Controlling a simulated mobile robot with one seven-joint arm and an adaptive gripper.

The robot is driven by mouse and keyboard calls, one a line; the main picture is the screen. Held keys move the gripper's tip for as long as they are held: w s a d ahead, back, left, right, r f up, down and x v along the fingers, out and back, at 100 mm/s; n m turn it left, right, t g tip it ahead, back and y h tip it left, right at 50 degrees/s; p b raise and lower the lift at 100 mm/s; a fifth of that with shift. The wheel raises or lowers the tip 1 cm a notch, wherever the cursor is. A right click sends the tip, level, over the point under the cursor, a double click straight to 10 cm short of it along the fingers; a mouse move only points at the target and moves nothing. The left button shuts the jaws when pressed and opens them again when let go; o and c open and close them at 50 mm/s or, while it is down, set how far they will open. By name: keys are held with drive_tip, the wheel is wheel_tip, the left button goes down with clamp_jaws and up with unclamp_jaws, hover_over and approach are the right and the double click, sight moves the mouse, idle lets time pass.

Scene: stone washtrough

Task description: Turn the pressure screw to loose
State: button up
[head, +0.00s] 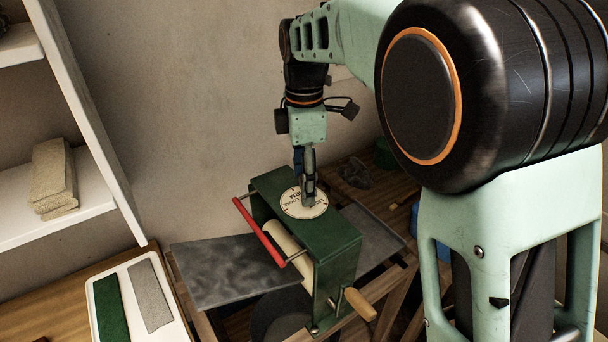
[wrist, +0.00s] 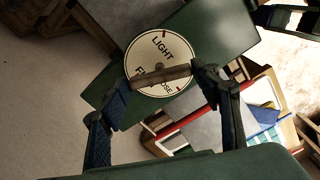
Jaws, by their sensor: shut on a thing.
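The pressure screw (wrist: 160,75) is a brown bar across a round cream dial (wrist: 147,53) on top of the green press (head: 336,245). In the wrist view the dial reads "LIGHT", with "LOOSE" and another word partly covered by the bar. My gripper (head: 307,190) points down onto the dial in the head view, its fingers hiding the screw there. In the wrist view its blue-padded fingers are shut on the two ends of the bar. Which mark the screw points to, I cannot tell.
The press has a red guard bar (head: 258,232), a cream roller (head: 287,243) and a wooden crank handle (head: 360,304). Grey boards (head: 225,270) stick out on both sides. A white tray (head: 172,328) with green and grey cloths lies at front left. Shelves (head: 90,200) stand left.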

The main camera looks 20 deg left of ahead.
drive_tip(key=m+p, duration=0.2)
drive_tip(key=m, duration=0.4)
drive_tip(key=shift+r, duration=0.1)
drive_tip(key=m+p, duration=0.1)
drive_tip(key=m, duration=0.5)
drive_tip(key=shift+m, duration=0.4)
drive_tip(key=m+p, duration=0.1)
drive_tip(key=m, duration=1)
drive_tip(key=shift+m+p, duration=0.4)
drive_tip(key=m, duration=0.6)
drive_tip(key=shift+p, duration=0.35)
drive_tip(key=m+p, duration=0.1)
drive_tip(key=m, duration=0.5)
drive_tip(key=shift+m, duration=0.3)
drive_tip(key=m+p, duration=0.1)
drive_tip(key=m, duration=1.1)
drive_tip(key=shift+p, duration=0.35)
